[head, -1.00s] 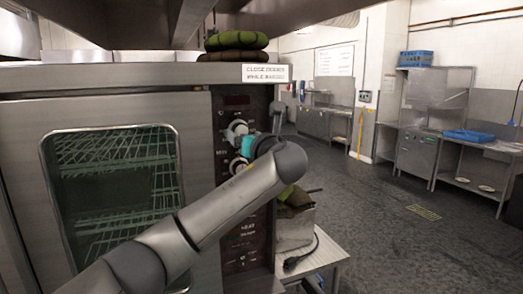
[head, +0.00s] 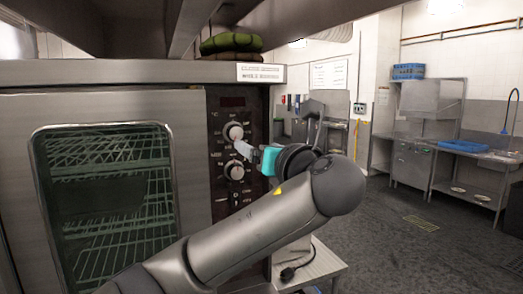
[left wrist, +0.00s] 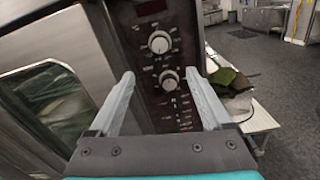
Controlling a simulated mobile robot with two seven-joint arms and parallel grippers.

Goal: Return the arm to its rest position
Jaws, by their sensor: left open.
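My left gripper (head: 247,150) is in front of the oven's control panel, with my grey arm reaching in from the lower left. In the left wrist view its two fingers (left wrist: 165,100) are spread wide with nothing between them. Beyond them the dark control panel (left wrist: 150,60) shows two pale knobs, an upper knob (left wrist: 160,42) and a lower knob (left wrist: 169,79). In the head view the upper knob (head: 235,132) and lower knob (head: 234,170) lie close to the fingertips; I cannot tell the exact gap. My right gripper is not in view.
The steel oven (head: 20,130) with its glass door (head: 105,200) shut fills the left. Green and brown cloths (head: 232,43) lie on top. A small table (head: 315,268) stands right of it. Steel counters (head: 415,165) and a blue tray (head: 463,146) are farther right, across open floor (head: 390,240).

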